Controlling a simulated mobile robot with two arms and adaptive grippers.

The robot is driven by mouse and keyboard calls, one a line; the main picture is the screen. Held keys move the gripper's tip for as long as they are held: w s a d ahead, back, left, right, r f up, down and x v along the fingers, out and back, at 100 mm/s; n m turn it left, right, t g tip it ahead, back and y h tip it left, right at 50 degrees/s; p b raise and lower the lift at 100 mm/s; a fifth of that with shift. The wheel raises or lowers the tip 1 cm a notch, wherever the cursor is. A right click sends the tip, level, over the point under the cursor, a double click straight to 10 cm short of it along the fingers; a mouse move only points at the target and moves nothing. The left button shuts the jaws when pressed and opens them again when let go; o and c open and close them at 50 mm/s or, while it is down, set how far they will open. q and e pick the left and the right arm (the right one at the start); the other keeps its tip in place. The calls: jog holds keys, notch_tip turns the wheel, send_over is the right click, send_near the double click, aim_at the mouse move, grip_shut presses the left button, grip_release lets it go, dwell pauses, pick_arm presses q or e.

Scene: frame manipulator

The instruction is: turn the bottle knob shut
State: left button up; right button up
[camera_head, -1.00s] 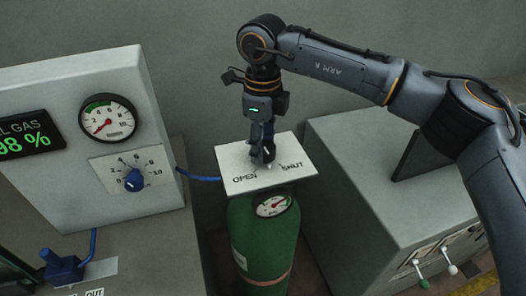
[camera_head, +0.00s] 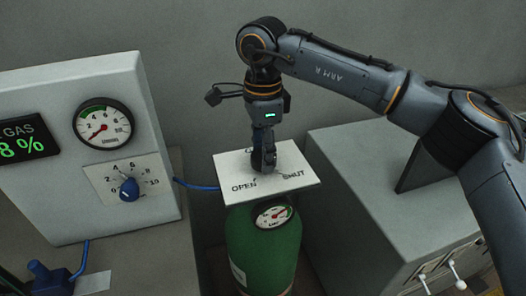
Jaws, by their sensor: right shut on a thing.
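The green gas bottle (camera_head: 263,245) stands upright in the gap between two grey cabinets. A white plate (camera_head: 228,168) marked OPEN on its left and SHUT on its right sits above it. My right gripper (camera_head: 264,168) points down at the middle of this plate and is shut on the bottle knob. The fingers hide the knob, so its pointing direction cannot be told. A round gauge (camera_head: 274,214) shows on the bottle just below the plate. My left gripper is not in view.
The left cabinet carries a gas display (camera_head: 24,140), a dial gauge (camera_head: 103,123) and a blue numbered knob (camera_head: 129,189). A blue hose (camera_head: 195,186) runs toward the bottle. The right cabinet (camera_head: 355,190) has white-tipped levers (camera_head: 457,280) low on its front.

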dwell(0.5)
jog(key=o, duration=1.2)
jog(key=shift+c, duration=0.2)
jog(key=shift+r, duration=0.15)
notch_tip(320, 180, up, 12)
